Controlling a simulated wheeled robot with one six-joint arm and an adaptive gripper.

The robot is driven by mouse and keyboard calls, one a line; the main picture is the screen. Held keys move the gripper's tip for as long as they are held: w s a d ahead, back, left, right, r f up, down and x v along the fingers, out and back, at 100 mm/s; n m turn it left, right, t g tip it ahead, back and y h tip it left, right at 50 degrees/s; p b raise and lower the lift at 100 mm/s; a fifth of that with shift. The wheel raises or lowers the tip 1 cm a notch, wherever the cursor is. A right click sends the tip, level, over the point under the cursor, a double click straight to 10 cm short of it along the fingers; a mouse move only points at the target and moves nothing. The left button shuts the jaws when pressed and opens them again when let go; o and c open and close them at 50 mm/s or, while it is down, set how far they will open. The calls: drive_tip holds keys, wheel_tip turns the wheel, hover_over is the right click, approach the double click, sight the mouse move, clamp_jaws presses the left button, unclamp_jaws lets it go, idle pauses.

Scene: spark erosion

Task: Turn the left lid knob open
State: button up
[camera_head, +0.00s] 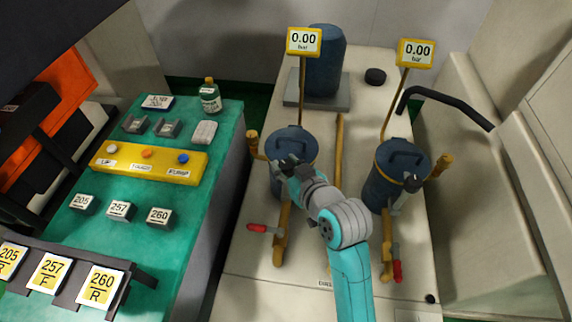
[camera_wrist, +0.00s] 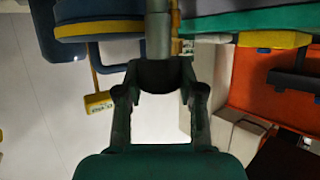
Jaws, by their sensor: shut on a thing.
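The left vessel (camera_head: 301,148) is a dark blue cylinder with a blue lid (camera_head: 294,133) that lies closed on it. My gripper (camera_head: 287,166) is at the front of this vessel, by the lid's edge, and covers the left lid knob in the head view. In the wrist view my gripper (camera_wrist: 158,76) is shut on the dark knob (camera_wrist: 158,72), with a grey post (camera_wrist: 158,30) running up from it. The knob's exact turn angle cannot be told. The vessel's blue and yellow rim (camera_wrist: 95,28) shows beside it.
A gauge (camera_head: 304,41) reading 0.00 bar stands behind the left vessel. Red-handled valves (camera_head: 258,228) sit low at the front. A green bench (camera_head: 100,185) with a yellow button panel (camera_head: 150,160) is at left.

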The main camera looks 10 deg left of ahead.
drive_tip(key=n+g+y, duration=0.1)
drive_tip(key=n, duration=0.1)
drive_tip(key=n+g+y, duration=0.2)
drive_tip(key=shift+w+d+g, duration=0.15)
drive_tip(key=shift+g, duration=0.15)
drive_tip(key=n+g+y, duration=0.2)
drive_tip(key=n+g, duration=0.2)
drive_tip(key=shift+g, duration=0.3)
drive_tip(key=shift+f+n, duration=0.1)
drive_tip(key=shift+n, duration=0.3)
drive_tip(key=o, duration=1.2)
drive_tip(key=shift+c, duration=0.2)
drive_tip(key=v, duration=1.2)
drive_tip(key=shift+f, duration=0.1)
